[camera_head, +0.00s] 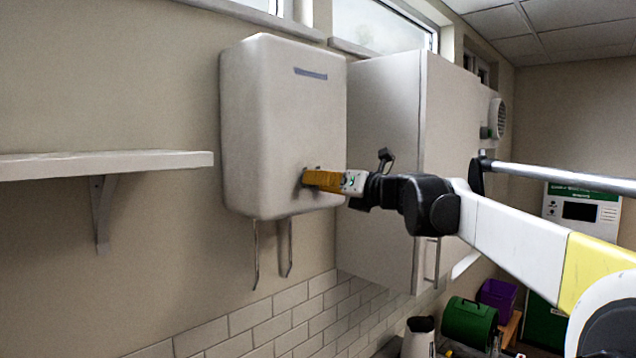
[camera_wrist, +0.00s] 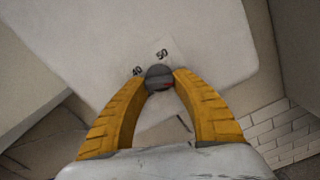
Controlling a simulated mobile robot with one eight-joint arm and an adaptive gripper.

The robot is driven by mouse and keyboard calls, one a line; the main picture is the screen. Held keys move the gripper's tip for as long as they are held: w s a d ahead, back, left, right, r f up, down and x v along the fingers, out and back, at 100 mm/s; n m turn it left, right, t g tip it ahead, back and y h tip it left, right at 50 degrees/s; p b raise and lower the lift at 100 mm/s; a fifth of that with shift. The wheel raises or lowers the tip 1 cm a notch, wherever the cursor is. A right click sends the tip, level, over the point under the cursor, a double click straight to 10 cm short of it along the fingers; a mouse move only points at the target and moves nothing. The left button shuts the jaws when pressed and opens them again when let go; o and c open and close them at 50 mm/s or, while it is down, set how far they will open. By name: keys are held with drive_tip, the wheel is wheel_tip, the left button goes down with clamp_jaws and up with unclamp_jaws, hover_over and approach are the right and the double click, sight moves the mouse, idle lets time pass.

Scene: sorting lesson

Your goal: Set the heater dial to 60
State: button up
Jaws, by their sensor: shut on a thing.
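The heater (camera_head: 275,130) is a white rounded box on the wall, with two thin pipes under it. It also shows in the wrist view (camera_wrist: 120,45). The marks 40 and 50 show on the heater face above the dial; other numbers are hidden or out of view. My gripper (camera_wrist: 160,84) has yellow fingers shut on the dial, one on each side. In the head view my gripper (camera_head: 308,178) reaches the heater's lower front, and its fingers hide most of the dial.
A white cabinet (camera_head: 385,150) hangs just right of the heater, close behind my wrist. A shelf (camera_head: 105,163) juts from the wall on the left. Below are white wall tiles (camera_head: 270,320), a green container (camera_head: 468,322) and a purple box (camera_head: 497,297). The space before the heater's left side is clear.

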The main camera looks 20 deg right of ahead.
drive_tip(key=shift+r+m, duration=0.1)
drive_tip(key=shift+m, duration=0.6)
drive_tip(key=o, duration=1.2)
drive_tip(key=v, duration=1.2)
